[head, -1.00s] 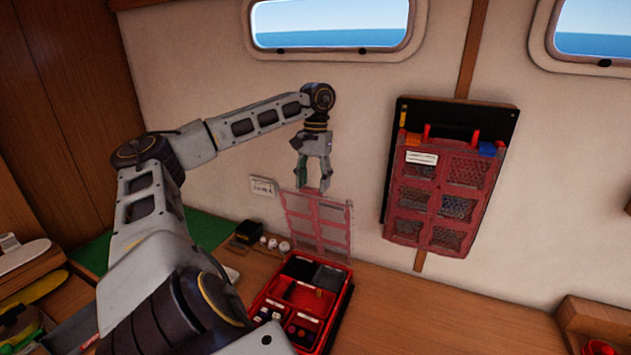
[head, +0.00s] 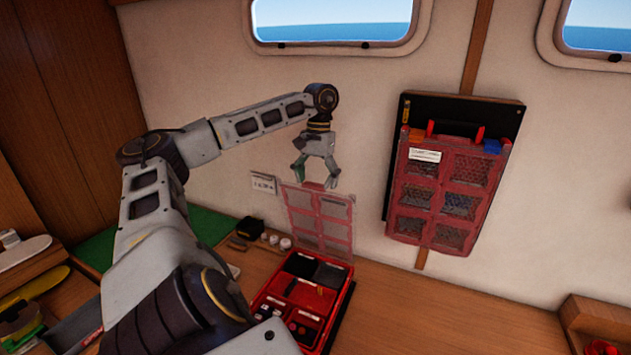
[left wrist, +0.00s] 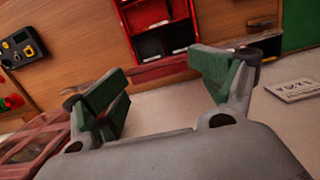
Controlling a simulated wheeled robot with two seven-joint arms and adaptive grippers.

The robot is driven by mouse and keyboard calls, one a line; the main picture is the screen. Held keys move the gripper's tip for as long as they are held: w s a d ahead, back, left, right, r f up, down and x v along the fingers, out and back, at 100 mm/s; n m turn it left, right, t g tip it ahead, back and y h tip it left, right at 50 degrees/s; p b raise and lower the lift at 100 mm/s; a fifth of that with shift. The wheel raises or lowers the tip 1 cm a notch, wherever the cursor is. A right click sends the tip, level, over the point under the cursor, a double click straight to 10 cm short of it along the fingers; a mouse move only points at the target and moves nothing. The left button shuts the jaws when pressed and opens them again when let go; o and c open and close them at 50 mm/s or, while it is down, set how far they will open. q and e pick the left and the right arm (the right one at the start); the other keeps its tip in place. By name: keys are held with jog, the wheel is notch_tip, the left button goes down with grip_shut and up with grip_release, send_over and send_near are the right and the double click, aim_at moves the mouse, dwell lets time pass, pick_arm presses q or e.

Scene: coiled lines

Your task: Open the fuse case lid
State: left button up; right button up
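The fuse case (head: 302,288) is a red box with compartments on the wooden bench, and its inside is in plain sight. Its clear lid with a red frame (head: 318,222) stands up at the back edge of the case. My left gripper (head: 317,179) is open and empty just above the top edge of the raised lid; I see no contact. In the left wrist view the green-padded fingers (left wrist: 165,88) are spread wide, with part of the red case (left wrist: 158,32) beyond them. My right gripper is not in view.
A red mesh-pocket organiser (head: 440,195) hangs on a black board on the wall to the right. A green mat (head: 205,228), a small black box (head: 249,228) and white round pieces lie left of the case.

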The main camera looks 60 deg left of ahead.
pick_arm(q)
jog(key=shift+w+r, duration=0.2)
jog(key=shift+r, duration=0.05)
dwell(0.7)
jog(key=shift+r, duration=0.1)
jog(key=shift+w+r, duration=0.1)
jog(key=shift+r, duration=0.45)
jog(key=shift+a+r, duration=0.2)
jog(key=shift+r, duration=0.35)
notch_tip(320, 180, up, 9)
jog(key=shift+w+a, duration=0.25)
jog(key=shift+w, duration=0.2)
dwell(0.6)
dwell(0.3)
dwell(0.3)
